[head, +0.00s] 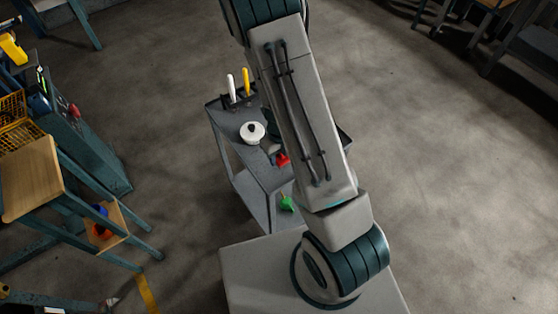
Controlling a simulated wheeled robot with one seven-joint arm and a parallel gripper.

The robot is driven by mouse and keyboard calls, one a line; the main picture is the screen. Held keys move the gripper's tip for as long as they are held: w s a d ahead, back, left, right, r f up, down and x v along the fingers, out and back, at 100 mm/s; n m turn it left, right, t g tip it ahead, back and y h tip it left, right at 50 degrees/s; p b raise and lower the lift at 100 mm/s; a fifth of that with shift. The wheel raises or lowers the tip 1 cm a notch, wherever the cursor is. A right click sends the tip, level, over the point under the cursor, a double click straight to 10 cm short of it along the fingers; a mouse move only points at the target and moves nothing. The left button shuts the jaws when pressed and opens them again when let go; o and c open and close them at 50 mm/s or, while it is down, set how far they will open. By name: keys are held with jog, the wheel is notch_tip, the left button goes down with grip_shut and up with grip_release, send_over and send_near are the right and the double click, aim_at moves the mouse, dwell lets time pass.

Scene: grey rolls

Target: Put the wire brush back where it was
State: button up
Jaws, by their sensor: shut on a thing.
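My gripper is out of view; my arm rises from my base and leaves the picture at the top. I cannot make out the wire brush for sure. A grey two-level cart (226,124) stands behind my arm, which hides part of its top. A white-handled tool (231,86) and a yellow-handled tool (246,81) stand upright at the cart's far left edge. A round white thing (252,132) and a red thing (282,159) are on its top. A green thing (287,203) is on its lower shelf.
At the left are a wooden-topped stool (32,178), a yellow wire basket (14,108) and a dark teal cabinet (95,150). Benches stand at the upper right (530,48). A yellow strip (148,294) marks the floor. The floor to the right is clear.

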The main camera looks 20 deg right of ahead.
aim_at(279, 162)
jog(key=shift+a+f+b, duration=0.1)
jog(key=shift+f+b, duration=0.25)
jog(key=shift+f, duration=1.8)
jog(key=o, duration=1.2)
